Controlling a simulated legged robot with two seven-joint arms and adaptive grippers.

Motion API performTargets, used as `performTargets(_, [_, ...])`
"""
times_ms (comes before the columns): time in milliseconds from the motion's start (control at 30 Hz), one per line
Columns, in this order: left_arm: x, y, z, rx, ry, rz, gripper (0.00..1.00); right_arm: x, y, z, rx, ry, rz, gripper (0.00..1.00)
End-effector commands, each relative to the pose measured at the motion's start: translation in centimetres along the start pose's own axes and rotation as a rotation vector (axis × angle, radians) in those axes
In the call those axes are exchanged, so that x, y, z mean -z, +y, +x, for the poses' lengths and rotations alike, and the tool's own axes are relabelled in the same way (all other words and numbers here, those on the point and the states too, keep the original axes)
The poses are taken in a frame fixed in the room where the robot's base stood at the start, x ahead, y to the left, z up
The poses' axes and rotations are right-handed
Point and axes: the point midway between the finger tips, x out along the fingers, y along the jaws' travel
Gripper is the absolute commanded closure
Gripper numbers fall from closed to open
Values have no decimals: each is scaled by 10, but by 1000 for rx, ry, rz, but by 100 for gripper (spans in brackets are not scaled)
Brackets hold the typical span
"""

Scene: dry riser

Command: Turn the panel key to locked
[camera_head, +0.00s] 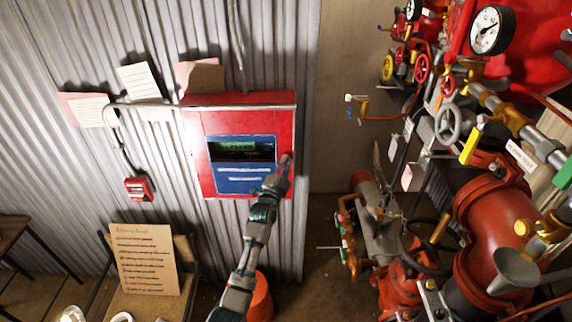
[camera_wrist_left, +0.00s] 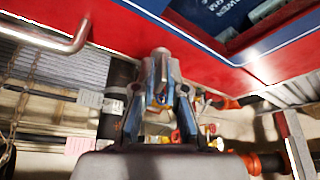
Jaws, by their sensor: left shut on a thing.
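The red alarm panel (camera_head: 240,117) is fixed to the corrugated wall, with a blue face and a lit green display (camera_head: 240,149). My left gripper (camera_head: 285,162) is at the panel's right side, beside the blue face. In the left wrist view my left gripper (camera_wrist_left: 160,92) has its fingers close together, shut on a small grey piece (camera_wrist_left: 160,55) at the red panel surface (camera_wrist_left: 120,38). This piece looks like the panel key; its turned position cannot be told, as the fingers cover most of it. My right gripper is not in view.
Red valves and pipes (camera_head: 495,205) with a gauge (camera_head: 490,30) crowd the right side. A small red call point (camera_head: 138,189) is on the wall at left. A written board (camera_head: 145,258) stands on a chair below. Papers hang above the panel.

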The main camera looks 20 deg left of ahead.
Motion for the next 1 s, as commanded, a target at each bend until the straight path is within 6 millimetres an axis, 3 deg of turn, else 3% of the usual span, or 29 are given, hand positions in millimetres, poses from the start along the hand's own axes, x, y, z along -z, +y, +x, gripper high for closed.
performTargets(33, [-4,8,-2,-16,-8,-2,100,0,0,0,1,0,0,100])
performTargets(733, [-5,9,-2,-18,-9,-2,100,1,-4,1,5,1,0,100])
performTargets(767, [-5,9,-2,-18,-9,-2,81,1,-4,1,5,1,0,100])
performTargets(800, [-5,8,-2,-17,-9,-2,71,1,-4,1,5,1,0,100])
performTargets(1000, [-3,4,-2,-9,-5,-1,69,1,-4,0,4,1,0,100])
